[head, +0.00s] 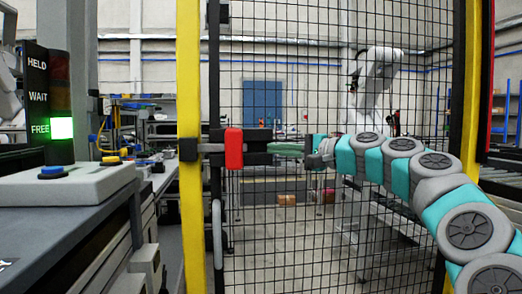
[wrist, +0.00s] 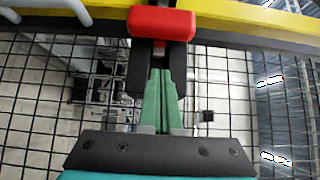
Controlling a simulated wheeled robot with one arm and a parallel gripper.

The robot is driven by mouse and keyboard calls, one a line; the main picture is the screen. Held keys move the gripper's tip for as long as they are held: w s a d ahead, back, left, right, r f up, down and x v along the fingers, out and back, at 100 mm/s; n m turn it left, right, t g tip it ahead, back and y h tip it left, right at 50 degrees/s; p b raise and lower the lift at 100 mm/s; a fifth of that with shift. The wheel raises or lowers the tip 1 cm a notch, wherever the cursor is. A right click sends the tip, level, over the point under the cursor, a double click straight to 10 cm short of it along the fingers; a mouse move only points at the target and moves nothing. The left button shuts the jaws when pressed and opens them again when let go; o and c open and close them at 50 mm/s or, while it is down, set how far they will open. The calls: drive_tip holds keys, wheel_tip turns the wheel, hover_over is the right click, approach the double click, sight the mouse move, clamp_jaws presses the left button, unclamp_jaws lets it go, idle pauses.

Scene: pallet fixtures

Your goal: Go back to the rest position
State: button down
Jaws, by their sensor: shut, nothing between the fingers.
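My gripper (head: 278,149) is at the middle of the head view, reaching left to the latch of a mesh gate. Its green fingers are together with nothing between them. In the wrist view the fingers (wrist: 160,78) point up at the dark latch body (wrist: 187,68), close to it; I cannot tell if they touch. The latch's red handle (head: 234,148) sits left of the fingertips in the head view. The red handle also shows just beyond them in the wrist view (wrist: 161,23). My teal and grey arm curves in from the right.
The black mesh gate (head: 290,80) stands beside a yellow post (head: 190,110). A white robot arm (head: 375,75) stands behind the mesh.

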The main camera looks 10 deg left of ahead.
drive_tip(key=v, duration=0.6)
drive_tip(key=s+a+f+n+g+h, duration=0.3)
drive_tip(key=s+f, duration=0.7)
drive_tip(key=s+a+f+n+g+h, duration=0.2)
drive_tip(key=s+a+f+g+h, duration=0.15)
drive_tip(key=s+f, duration=0.65)
drive_tip(key=s+d+f+g+h, duration=0.2)
drive_tip(key=s+d+f+h, duration=0.2)
drive_tip(key=s+d+f, duration=0.6)
drive_tip(key=s+d+f+g+h, duration=0.2)
drive_tip(key=s+d+f+h, duration=0.3)
drive_tip(key=s+d+f, duration=0.5)
drive_tip(key=s+f, duration=0.5)
drive_tip(key=shift+d+f+n+b, duration=0.2)
drive_tip(key=shift+f+n+b, duration=0.1)
drive_tip(key=shift+n, duration=0.1)
drive_tip(key=shift+a+r, duration=0.1)
drive_tip(key=shift+a, duration=0.05)
